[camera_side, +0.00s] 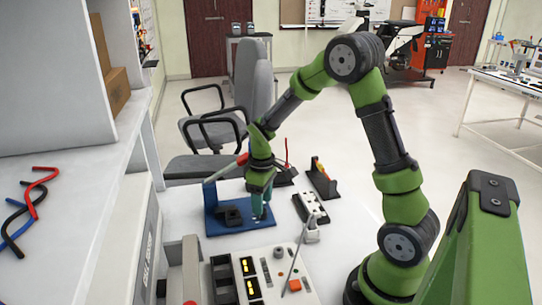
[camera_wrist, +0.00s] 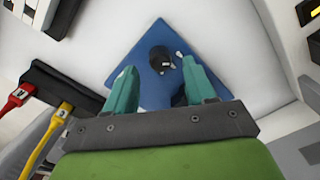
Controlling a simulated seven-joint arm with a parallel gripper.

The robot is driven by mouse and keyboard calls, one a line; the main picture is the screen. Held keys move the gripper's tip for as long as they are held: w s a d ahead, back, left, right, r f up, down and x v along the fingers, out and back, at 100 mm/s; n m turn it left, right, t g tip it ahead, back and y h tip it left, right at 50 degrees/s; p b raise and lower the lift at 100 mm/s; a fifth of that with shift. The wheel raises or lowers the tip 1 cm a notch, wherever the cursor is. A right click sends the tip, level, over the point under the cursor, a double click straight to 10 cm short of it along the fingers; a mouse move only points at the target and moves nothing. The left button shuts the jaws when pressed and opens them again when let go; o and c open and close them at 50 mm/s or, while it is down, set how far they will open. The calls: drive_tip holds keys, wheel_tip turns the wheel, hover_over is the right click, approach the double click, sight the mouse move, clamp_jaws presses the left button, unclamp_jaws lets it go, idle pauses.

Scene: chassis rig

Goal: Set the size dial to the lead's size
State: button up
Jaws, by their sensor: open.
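A blue plate (camera_side: 222,226) lies on the white bench in the side view, with a black block (camera_side: 230,215) on it. The wrist view shows the blue plate (camera_wrist: 150,92) with a dark rounded part (camera_wrist: 160,60) bearing a small pale mark. I cannot tell surely whether this is the size dial, nor read any setting. My gripper (camera_side: 259,212) points down over the right part of the plate. In the wrist view, its teal fingers (camera_wrist: 159,66) are apart, with the dark part between and beyond their tips.
A white block with dark sockets (camera_side: 308,207) stands right of the plate. A control box with yellow displays (camera_side: 249,280) is in front. A black stand (camera_side: 322,180) is behind right. Shelving (camera_side: 120,170) bounds the left, and a chair (camera_side: 255,85) stands behind the bench.

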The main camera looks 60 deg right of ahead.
drive_tip(key=shift+f, duration=1.35)
drive_tip(key=shift+c, duration=0.5)
clamp_jaws()
